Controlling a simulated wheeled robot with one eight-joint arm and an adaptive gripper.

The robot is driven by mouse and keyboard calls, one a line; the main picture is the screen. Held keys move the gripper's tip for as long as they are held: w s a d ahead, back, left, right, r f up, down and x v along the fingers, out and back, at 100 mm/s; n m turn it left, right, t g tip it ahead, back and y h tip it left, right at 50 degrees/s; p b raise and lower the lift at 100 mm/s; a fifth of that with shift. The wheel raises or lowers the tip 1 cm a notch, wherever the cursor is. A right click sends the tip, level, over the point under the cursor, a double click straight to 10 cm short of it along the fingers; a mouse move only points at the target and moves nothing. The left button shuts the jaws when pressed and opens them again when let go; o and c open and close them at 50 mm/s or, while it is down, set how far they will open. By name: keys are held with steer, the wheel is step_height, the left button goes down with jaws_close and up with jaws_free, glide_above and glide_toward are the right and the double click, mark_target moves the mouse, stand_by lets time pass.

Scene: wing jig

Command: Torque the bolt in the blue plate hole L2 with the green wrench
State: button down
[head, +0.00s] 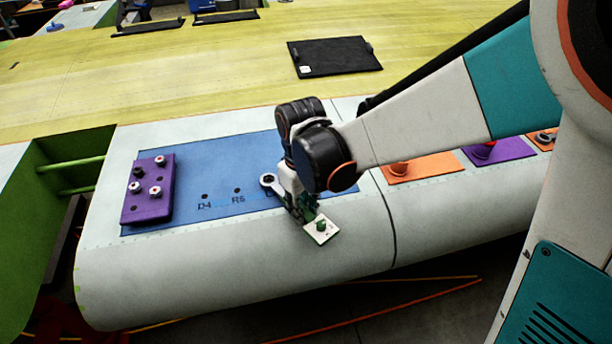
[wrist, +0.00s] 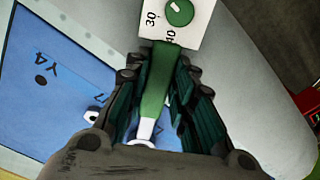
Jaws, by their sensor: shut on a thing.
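The green wrench has a green handle (wrist: 160,80) with a pale shaft; a white dial plate (head: 322,230) with a green knob sits at its handle end. The dial also shows in the wrist view (wrist: 180,12), with 30 and 40 readable. My gripper (head: 300,208) is shut on the handle, over the front edge of the blue plate (head: 190,160). A grey ring (head: 270,181), apparently the wrench head, lies at a hole by a partly hidden label. Whether it sits around the bolt, I cannot tell. A bolt-like white part (wrist: 92,115) shows beside the gripper.
A purple block (head: 150,190) with several bolts stands on the plate's left end. Holes marked D4 and R6 (head: 237,190) look empty. Orange (head: 420,167) and purple (head: 500,151) plates lie to the right. A black tray (head: 335,57) lies behind on the yellow surface.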

steer(key=shift+s+a+m, duration=0.45)
steer(key=shift+a+m, duration=0.05)
steer(key=shift+m, duration=0.1)
steer(key=shift+a, duration=0.1)
steer(key=shift+s+a+f+m+b, duration=0.1)
steer(key=shift+s+a+m+b, duration=0.1)
steer(key=shift+s+a+m, duration=0.3)
steer(key=shift+s+a+f+m+b, duration=0.1)
steer(key=shift+s+a+m+b, duration=0.15)
steer(key=shift+a+m, duration=0.35)
steer(key=shift+s+a+r+m, duration=0.1)
steer(key=shift+s+a+m, duration=0.15)
steer(key=shift+a+m, duration=0.4)
steer(key=shift+s+a+m, duration=0.2)
steer(key=shift+a+m, duration=0.35)
steer(key=shift+a, duration=0.1)
steer(key=shift+s+a+m+b, duration=0.15)
steer(key=shift+a+m+b, duration=0.25)
steer(key=shift+a+m, duration=0.9)
steer(key=shift+a, duration=0.15)
